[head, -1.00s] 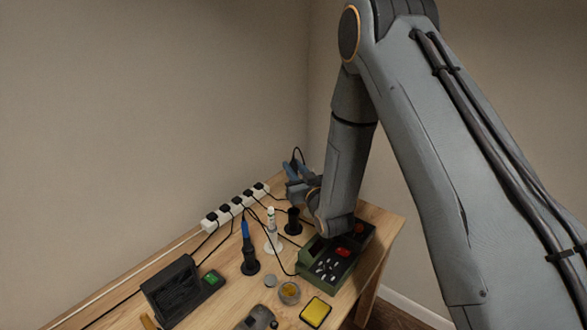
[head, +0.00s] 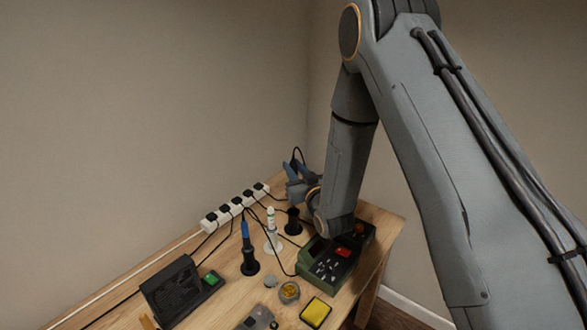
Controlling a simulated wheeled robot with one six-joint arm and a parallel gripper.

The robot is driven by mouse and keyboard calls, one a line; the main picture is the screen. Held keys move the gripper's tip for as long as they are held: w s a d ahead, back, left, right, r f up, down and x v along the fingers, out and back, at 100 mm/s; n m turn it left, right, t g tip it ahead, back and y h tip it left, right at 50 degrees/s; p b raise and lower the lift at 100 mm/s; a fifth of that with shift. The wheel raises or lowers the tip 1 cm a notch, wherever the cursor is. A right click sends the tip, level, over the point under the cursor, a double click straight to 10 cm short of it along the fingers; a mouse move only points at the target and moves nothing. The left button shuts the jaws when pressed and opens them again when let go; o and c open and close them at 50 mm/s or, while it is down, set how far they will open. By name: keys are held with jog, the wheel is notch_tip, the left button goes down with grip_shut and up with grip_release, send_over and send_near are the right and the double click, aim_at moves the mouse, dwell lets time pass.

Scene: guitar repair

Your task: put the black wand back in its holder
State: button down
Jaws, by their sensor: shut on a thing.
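My gripper (head: 298,181) is at the back right of the workbench, small and partly hidden by my arm. Its fingers are shut on the black wand, of which I make out little beyond the thin dark cord looping up above the fingers. A short black cup-like holder (head: 293,224) stands upright on the bench just below the gripper. The gap between the wand's lower end and the holder is too small to judge, so I cannot tell whether the wand is inside it.
A blue-handled tool (head: 245,232) stands in a black stand, beside a white bottle (head: 271,226). A green-black device (head: 328,258) sits close below my arm. A white power strip (head: 235,207) with cords lies along the wall. A yellow pad (head: 316,312) is nearer the front.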

jog(key=shift+f, duration=0.1)
jog(key=shift+f+b, duration=1.55)
jog(key=shift+f, duration=0.45)
jog(key=shift+f+b, duration=0.95)
jog(key=shift+f, duration=0.55)
jog(key=shift+f+b, duration=0.6)
jog(key=shift+f, duration=0.1)
